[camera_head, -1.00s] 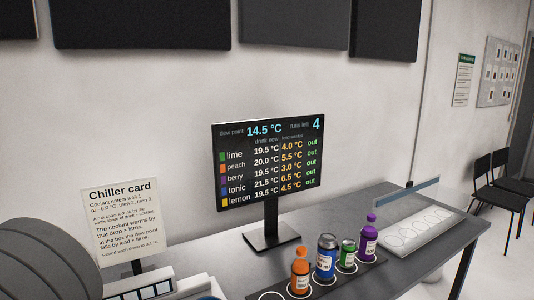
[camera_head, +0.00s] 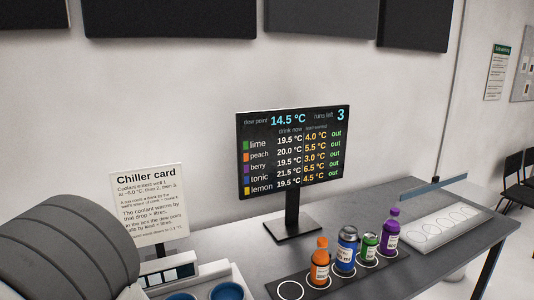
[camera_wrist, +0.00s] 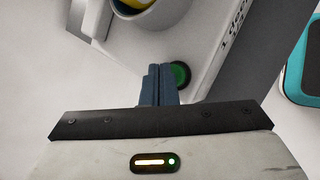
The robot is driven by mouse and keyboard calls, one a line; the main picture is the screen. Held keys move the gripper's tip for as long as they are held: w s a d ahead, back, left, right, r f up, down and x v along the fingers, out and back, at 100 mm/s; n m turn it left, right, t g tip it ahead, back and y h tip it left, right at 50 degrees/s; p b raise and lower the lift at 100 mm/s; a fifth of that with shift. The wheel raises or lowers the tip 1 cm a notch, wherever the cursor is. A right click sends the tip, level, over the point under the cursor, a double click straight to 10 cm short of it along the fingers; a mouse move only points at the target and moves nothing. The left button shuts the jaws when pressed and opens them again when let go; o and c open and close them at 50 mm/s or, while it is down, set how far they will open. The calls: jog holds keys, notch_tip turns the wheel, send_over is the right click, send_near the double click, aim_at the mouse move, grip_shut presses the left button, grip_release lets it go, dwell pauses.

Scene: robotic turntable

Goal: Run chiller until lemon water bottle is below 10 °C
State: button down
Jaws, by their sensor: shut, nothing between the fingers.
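My gripper (camera_wrist: 157,70) is shut and empty in the wrist view, its fingertips right beside a green button (camera_wrist: 181,73) on the white chiller (camera_wrist: 205,25). Whether they touch it I cannot tell. A yellow thing (camera_wrist: 133,4) sits in a round well at the top edge; it may be the lemon bottle, but only a sliver shows. In the head view, the chiller's blue-lined well (camera_head: 228,291) shows at the bottom edge. The screen (camera_head: 294,150) gives lemon 19.5 °C now, 4.5 °C in the second column, "out", dew point 14.5 °C, runs left 3.
Orange (camera_head: 320,264), blue (camera_head: 346,250), green (camera_head: 368,248) and purple (camera_head: 390,232) drinks stand on a dark rack. A white tray with round places (camera_head: 440,232) lies at right. The chiller card (camera_head: 148,203) stands left of the screen. A teal-edged object (camera_wrist: 302,75) is at right in the wrist view.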

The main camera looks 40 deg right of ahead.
jog(key=shift+r+p, duration=1.85)
jog(key=shift+r, duration=1.15)
